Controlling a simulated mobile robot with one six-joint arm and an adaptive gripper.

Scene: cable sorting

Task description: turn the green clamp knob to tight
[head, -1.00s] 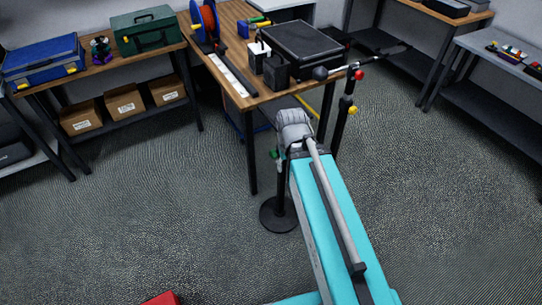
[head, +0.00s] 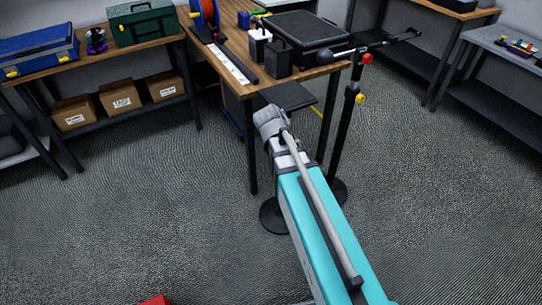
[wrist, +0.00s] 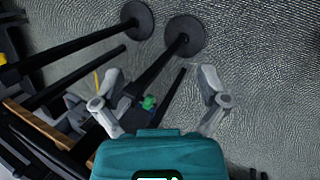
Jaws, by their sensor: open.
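The green clamp knob (wrist: 149,102) shows in the wrist view, small, beside a black stand pole (wrist: 160,70). It lies between the lines of my two fingers, left of centre and just above the teal gripper body. My gripper (wrist: 160,77) is open, with one grey finger on each side and nothing held. I cannot tell how far the knob is from the fingers or how it is turned. In the head view my gripper (head: 268,118) is in front of the table corner, and the green knob is hidden there.
A second black stand carries a red knob (head: 367,58) and a yellow knob (head: 360,98), right of my arm. A round stand base (head: 270,216) is on the floor. The wooden table (head: 240,83) holds a black case (head: 305,38).

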